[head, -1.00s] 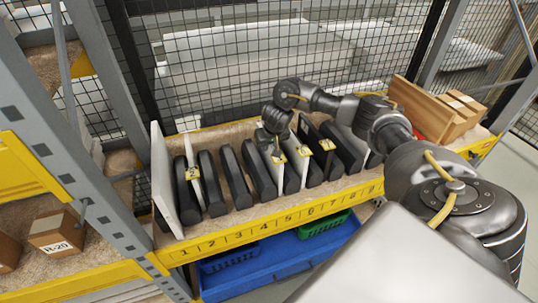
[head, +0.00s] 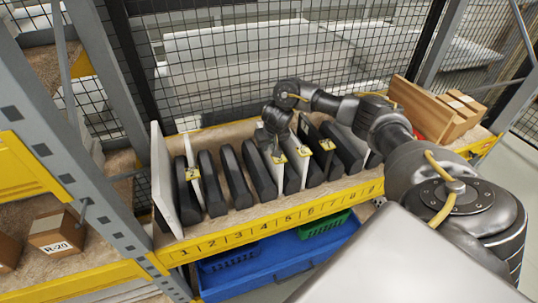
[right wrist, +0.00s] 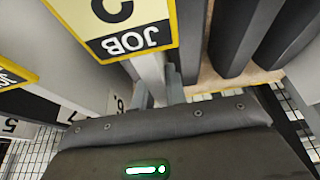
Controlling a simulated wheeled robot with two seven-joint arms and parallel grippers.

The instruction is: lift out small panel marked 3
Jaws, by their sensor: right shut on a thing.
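A thin white panel with a yellow job label (head: 279,158) stands upright in the slot rack, right of several black dividers. My right gripper (head: 275,148) reaches down on it from above and is shut on its upper edge. In the right wrist view my right gripper (right wrist: 158,88) has its fingers on the pale panel edge (right wrist: 148,66). The job label (right wrist: 125,22) there appears upside down; its digit is cut by the frame's top edge, so I cannot read it for certain. My left gripper is not in view.
Other labelled panels stand at left (head: 192,174) and close by on the right (head: 304,151) and (head: 326,145). Black dividers (head: 235,175) separate slots. A yellow numbered strip (head: 265,223) runs along the front. Wire mesh (head: 220,65) stands behind; a blue bin (head: 270,268) is below.

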